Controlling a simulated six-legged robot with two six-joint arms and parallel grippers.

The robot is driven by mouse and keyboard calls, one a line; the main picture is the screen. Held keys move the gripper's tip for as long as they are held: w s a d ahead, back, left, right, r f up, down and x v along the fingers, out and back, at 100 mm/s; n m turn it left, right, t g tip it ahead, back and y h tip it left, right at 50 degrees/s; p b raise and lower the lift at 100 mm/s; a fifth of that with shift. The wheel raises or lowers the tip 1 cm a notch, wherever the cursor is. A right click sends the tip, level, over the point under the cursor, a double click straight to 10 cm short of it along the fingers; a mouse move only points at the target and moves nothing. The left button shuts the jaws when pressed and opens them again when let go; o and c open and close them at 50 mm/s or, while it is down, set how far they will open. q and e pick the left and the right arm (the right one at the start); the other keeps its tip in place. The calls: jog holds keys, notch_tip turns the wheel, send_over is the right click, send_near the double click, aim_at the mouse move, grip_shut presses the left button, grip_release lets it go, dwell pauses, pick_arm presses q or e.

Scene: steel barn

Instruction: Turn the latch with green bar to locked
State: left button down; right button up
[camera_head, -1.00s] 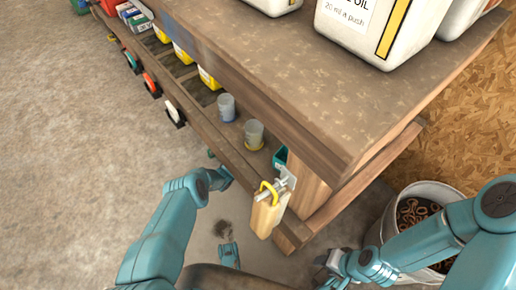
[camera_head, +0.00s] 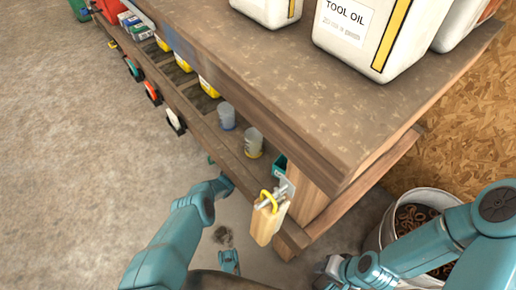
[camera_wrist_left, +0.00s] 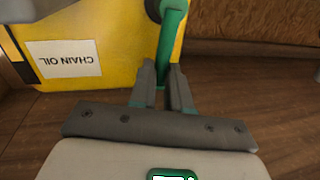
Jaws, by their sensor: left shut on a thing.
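The green bar (camera_wrist_left: 171,35) of the latch runs down from the top of the left wrist view, in front of a yellow container. My left gripper (camera_wrist_left: 164,85) is shut on the bar's lower end, one finger on each side.
The yellow chain oil container (camera_wrist_left: 75,50) stands close behind the bar. Two cups (camera_head: 253,142) stand on the lower shelf (camera_head: 217,130). A bucket (camera_head: 377,237) stands at the right.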

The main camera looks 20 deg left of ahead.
dwell(0.4)
pick_arm(q)
jog(key=c, duration=1.1)
grip_release()
jog(key=shift+f, duration=0.1)
